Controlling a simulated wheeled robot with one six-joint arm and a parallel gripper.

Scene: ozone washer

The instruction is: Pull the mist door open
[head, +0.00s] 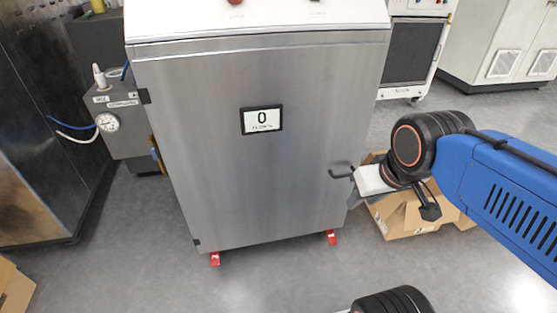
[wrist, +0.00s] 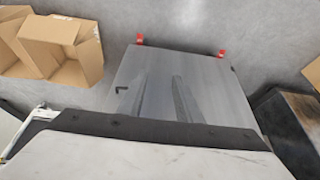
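The mist door (head: 215,165) is the large brushed-steel front of a cabinet, with a small "0" display (head: 262,120). It looks closed. Its dark handle (head: 340,174) sticks out near the lower right edge. My gripper (head: 355,190) is low, just right of the handle, with its fingers partly hidden in the head view. In the wrist view the door (wrist: 215,95) appears upside down, and my gripper's two grey fingers (wrist: 162,90) stand apart with nothing seen between them. The handle (wrist: 121,89) shows left of them. I cannot tell whether anything touches it.
Open cardboard boxes (head: 405,218) lie on the floor behind my gripper, and show in the wrist view (wrist: 62,48). Red feet (head: 331,237) are under the cabinet. A gauge unit (head: 108,122) stands at its left.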

